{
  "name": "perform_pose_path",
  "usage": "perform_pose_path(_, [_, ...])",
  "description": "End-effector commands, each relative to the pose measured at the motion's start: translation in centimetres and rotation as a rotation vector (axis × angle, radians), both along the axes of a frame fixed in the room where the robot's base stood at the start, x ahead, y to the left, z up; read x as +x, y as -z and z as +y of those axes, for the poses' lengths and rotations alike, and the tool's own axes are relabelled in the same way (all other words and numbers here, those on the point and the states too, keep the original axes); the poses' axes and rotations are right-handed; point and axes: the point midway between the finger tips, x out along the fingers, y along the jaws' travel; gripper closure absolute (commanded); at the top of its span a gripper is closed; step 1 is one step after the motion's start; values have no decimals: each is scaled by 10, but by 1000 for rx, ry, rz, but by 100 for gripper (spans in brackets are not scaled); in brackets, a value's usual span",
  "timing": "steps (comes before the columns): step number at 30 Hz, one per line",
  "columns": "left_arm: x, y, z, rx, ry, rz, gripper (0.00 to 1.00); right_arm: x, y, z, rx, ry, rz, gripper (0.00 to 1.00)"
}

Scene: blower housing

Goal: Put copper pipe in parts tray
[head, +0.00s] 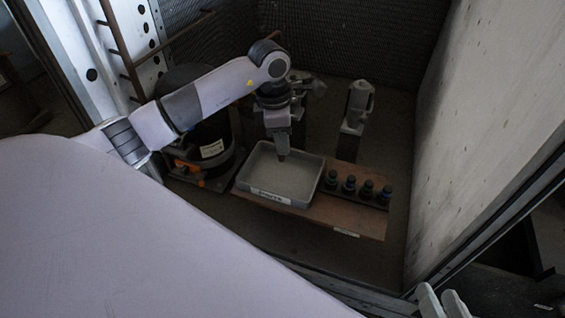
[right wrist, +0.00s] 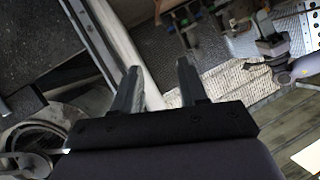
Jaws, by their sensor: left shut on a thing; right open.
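The parts tray (head: 246,187) is a shallow grey tray with a white label on its front, on a brown board. My left gripper (head: 283,154) points down over the tray's back part, shut on a small piece at its tips. The piece is too dim and small to make out clearly; I take it to be the copper pipe. I cannot tell whether it touches the tray floor. My right gripper (head: 443,303) shows at the bottom right, far from the tray. In the right wrist view its fingers (right wrist: 158,88) are apart with nothing between them.
Several dark knobbed fittings (head: 359,188) stand in a row right of the tray. A black cylinder (head: 212,145) stands to its left, and a grey fixture (head: 356,107) behind. A pale wall panel (head: 490,110) closes the right side. Brown piping (head: 124,45) runs at the upper left.

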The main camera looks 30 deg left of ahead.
Motion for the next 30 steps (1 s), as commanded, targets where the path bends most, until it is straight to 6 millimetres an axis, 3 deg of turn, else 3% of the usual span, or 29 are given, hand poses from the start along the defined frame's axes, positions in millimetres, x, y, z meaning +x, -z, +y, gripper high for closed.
perform_pose_path(1, [0, 9, 0, -1, 0, 0, 100, 1, 2, 2, 12, -4, 0, 57])
perform_pose_path(8, [0, 25, 0, -1, 0, 0, 100, 1, 2, 6, 38, -13, 0, 57])
perform_pose_path(15, [0, 59, -1, -2, -1, -1, 100, 1, 5, 3, 21, -10, -32, 57])
perform_pose_path(27, [1, 63, 0, 0, 0, -3, 100, 0, 4, 1, 10, -6, -46, 57])
perform_pose_path(28, [1, 62, 0, 0, 0, -3, 71, 0, 3, 1, 9, -5, -48, 57])
perform_pose_path(30, [0, 62, 0, -1, 0, -2, 55, 0, 2, 1, 10, -4, -51, 57])
